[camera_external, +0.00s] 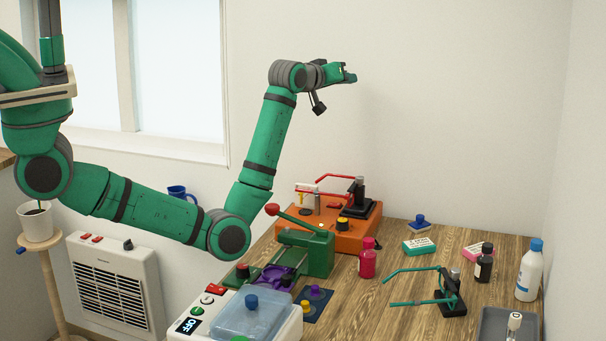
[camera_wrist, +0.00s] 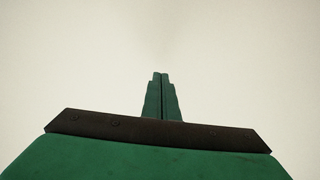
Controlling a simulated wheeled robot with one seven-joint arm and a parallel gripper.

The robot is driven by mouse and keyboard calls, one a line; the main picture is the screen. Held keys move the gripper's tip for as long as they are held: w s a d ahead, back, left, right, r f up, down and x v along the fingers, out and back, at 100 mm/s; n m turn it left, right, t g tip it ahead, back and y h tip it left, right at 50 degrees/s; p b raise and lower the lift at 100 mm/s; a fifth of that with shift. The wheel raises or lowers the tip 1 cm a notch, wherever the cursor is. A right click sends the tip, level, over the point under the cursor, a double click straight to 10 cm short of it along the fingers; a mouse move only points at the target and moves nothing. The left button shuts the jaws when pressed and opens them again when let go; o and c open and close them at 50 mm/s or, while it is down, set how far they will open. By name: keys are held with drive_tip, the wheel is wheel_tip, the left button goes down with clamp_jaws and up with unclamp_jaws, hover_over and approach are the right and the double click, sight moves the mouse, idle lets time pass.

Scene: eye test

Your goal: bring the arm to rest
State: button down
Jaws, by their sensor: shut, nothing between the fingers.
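My green arm rises from the left of the external view, bends low at the elbow beside the table, then reaches up. My gripper (camera_external: 350,76) is high above the back of the table, pointing right, clear of everything. In the wrist view my gripper (camera_wrist: 161,76) shows its two green fingers pressed together with nothing between them. Behind them is only a plain pale surface.
The wooden table (camera_external: 390,318) holds an orange device (camera_external: 338,238), a green press (camera_external: 318,256), a white machine (camera_external: 292,328) reading OFF, teal frame (camera_external: 450,299), bottles (camera_external: 528,275) and a grey tray (camera_external: 492,325).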

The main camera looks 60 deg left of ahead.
drive_tip(key=s+d+r+t+h, duration=0.2)
drive_tip(key=s+d+t+h, duration=0.55)
drive_tip(key=d+t, duration=0.2)
drive_tip(key=s+a+f+n+y, duration=0.4)
drive_tip(key=a, duration=0.4)
drive_tip(key=s+a+f+n+y, duration=0.3)
drive_tip(key=s+a+f+y, duration=0.1)
drive_tip(key=a, duration=0.3)
drive_tip(key=s+a+f+g+y, duration=0.1)
drive_tip(key=s+a+f+y, duration=0.15)
drive_tip(key=f, duration=0.25)
drive_tip(key=s+a+f+g+y, duration=0.1)
drive_tip(key=s+a+f, duration=0.1)
drive_tip(key=s+f, duration=0.25)
drive_tip(key=s+d+f+m+g+h, duration=0.1)
drive_tip(key=s+d+f+m+h, duration=0.25)
drive_tip(key=s+d+f, duration=0.6)
drive_tip(key=s+d+f+m+g+h, duration=0.1)
drive_tip(key=s+d+f+m+h, duration=0.35)
drive_tip(key=f, duration=0.75)
drive_tip(key=s+d+f+m+g+h, duration=0.1)
drive_tip(key=s+d+f+m+g, duration=0.1)
drive_tip(key=s+d+m, duration=0.2)
drive_tip(key=s+d+f+m+g+h, duration=0.2)
drive_tip(key=s+d+m, duration=0.3)
drive_tip(key=s+d, duration=0.6)
drive_tip(key=s, duration=1)
drive_tip(key=shift+f, duration=0.3)
drive_tip(key=shift+s, duration=0.1)
